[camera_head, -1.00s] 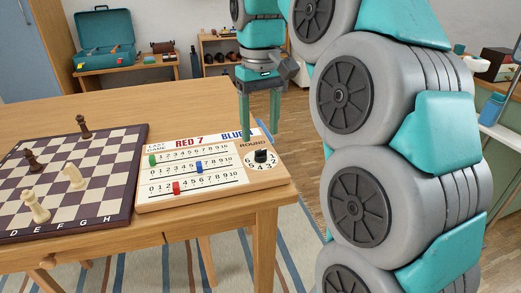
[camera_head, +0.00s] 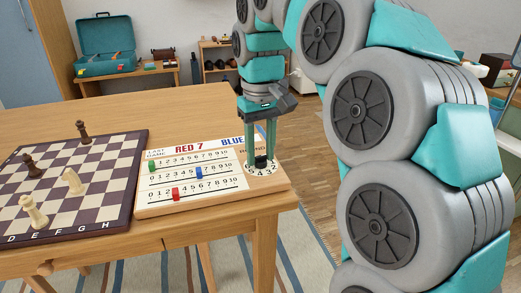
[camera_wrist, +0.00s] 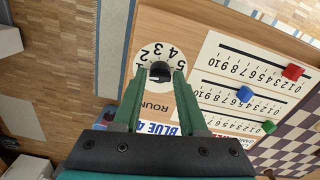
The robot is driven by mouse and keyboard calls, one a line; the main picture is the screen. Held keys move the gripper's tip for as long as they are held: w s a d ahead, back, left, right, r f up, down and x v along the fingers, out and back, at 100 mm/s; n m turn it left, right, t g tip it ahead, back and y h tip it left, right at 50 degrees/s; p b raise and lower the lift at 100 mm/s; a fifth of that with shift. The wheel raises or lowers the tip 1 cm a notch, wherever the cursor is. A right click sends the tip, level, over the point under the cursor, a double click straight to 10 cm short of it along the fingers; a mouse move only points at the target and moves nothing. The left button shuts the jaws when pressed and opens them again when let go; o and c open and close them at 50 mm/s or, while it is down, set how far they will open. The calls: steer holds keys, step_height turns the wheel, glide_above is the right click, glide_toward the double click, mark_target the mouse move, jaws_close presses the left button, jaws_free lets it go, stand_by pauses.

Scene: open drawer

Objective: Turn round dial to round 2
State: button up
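The round dial (camera_head: 263,169) is a white numbered disc with a black knob (camera_head: 261,161) at the right end of the wooden scoreboard (camera_head: 220,201). In the wrist view the dial (camera_wrist: 158,52) shows several numbers, and the knob (camera_wrist: 160,70) sits between my fingertips. My gripper (camera_head: 262,157) points down over the dial, one finger on each side of the knob. In the wrist view my gripper (camera_wrist: 160,76) looks open around the knob; firm contact does not show. The fingers hide part of the dial, and I cannot tell which number the knob points to.
Red (camera_head: 175,194), blue (camera_head: 198,173) and green (camera_head: 152,166) sliders sit on the scoreboard left of the dial. A chessboard (camera_head: 100,190) with several pieces lies further left. The table (camera_head: 150,112) is clear behind. Its right edge is close to the dial.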

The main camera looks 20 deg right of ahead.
jaws_close()
steer(key=shift+m, duration=0.4)
steer(key=m+b, duration=0.1)
steer(key=m, duration=0.1)
steer(key=shift+d+f+m, duration=0.1)
steer(key=shift+m, duration=2.4)
steer(key=shift+o, duration=1.9)
jaws_free()
